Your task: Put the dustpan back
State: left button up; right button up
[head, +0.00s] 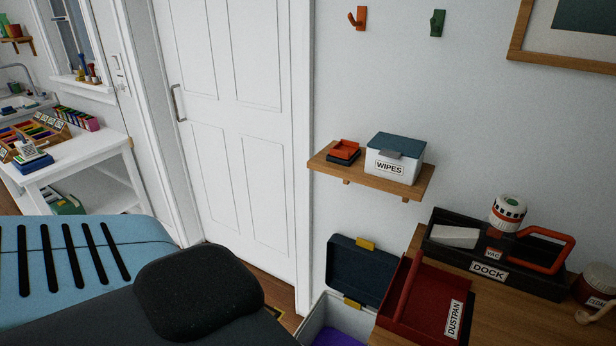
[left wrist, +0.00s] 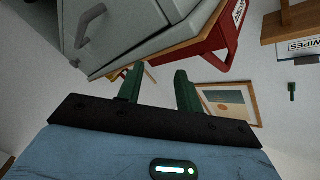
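The red dustpan (head: 432,300), labelled DUSTPAN, lies at the left end of the wooden desk (head: 500,318) in the head view. Its near part is cut off by the frame's bottom edge. In the left wrist view, a red labelled piece that looks like the dustpan (left wrist: 213,45) shows beyond the fingers, at the edge of a wooden top. My left gripper (left wrist: 158,76) has its two green fingers spread, with nothing between them, apart from the red piece. It does not show in the head view. My right gripper is in neither view.
An orange hook (head: 358,18) and a green hook (head: 437,23) are bare on the wall. A shelf (head: 412,191) holds a wipes box (head: 394,158) and small trays. A black dock (head: 497,275) holds a vacuum. An open bin (head: 325,322) stands beside the desk. A grey cabinet (left wrist: 130,30) is near my left fingers.

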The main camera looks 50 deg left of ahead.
pick_arm(q)
jog(key=s+a+f+n+g+y, duration=0.2)
jog(key=s+f+n+g, duration=0.1)
jog(key=s+f+n, duration=0.3)
jog(key=s+a+f+n+g+y, duration=0.2)
jog(key=s+f+n+g, duration=0.2)
jog(key=s+f, duration=0.5)
jog(key=shift+s+a+f+n, duration=0.4)
jog(key=shift+f+n, duration=0.05)
jog(key=shift+n, duration=0.45)
